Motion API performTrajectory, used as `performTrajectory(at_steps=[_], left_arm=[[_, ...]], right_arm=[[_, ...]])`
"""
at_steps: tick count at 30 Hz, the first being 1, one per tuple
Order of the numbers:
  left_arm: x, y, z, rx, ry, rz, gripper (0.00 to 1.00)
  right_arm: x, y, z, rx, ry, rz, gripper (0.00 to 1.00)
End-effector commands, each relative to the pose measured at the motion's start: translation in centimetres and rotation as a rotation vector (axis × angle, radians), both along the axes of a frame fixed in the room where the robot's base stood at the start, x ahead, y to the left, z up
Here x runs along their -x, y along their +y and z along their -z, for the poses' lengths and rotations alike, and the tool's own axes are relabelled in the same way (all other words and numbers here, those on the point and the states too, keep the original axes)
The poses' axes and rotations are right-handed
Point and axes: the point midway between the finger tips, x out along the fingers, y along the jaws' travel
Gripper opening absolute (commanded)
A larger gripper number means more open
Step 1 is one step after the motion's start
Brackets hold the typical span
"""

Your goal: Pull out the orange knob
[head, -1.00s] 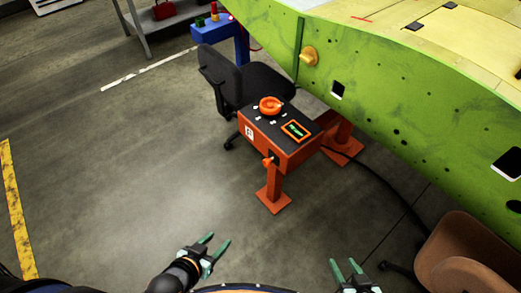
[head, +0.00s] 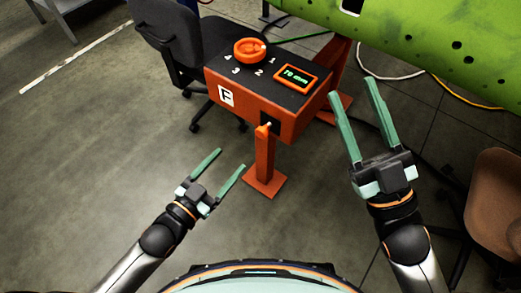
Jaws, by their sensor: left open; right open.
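An orange control box (head: 290,127) with a black top stands on an orange post. A small orange knob (head: 262,131) sits on a short shaft at a dark plate on its front face, just above the post. A round orange dial (head: 250,50) lies on top, among the numbers 1 to 4. My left gripper (head: 230,160) is open and empty, left of and below the knob in the picture. My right gripper (head: 350,88) is open and empty, right of the box, with its fingers pointing up the picture. Neither gripper appears to touch the box.
A lit display (head: 296,75) is on the box top. A black chair (head: 167,35) stands behind the box to the left. The green wing panel (head: 440,40) spans the upper right. A brown chair (head: 495,200) is at right. The floor at left is clear.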

Motion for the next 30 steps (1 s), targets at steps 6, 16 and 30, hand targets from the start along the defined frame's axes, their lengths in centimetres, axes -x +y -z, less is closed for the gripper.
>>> performTrajectory(at_steps=[6,16,30], left_arm=[[-0.2,-0.8,1.8,0.009,-0.077,0.050,0.72],[-2.8,-2.8,1.6,0.013,-0.092,0.056,0.72],[-9.4,-7.6,1.7,0.012,-0.088,0.057,0.72]], right_arm=[[2.8,0.4,-0.8,-0.008,-0.172,-0.039,0.50],[3.2,0.6,-0.2,-0.018,-0.187,-0.056,0.50],[3.1,0.9,2.8,-0.025,-0.165,-0.070,0.50]])
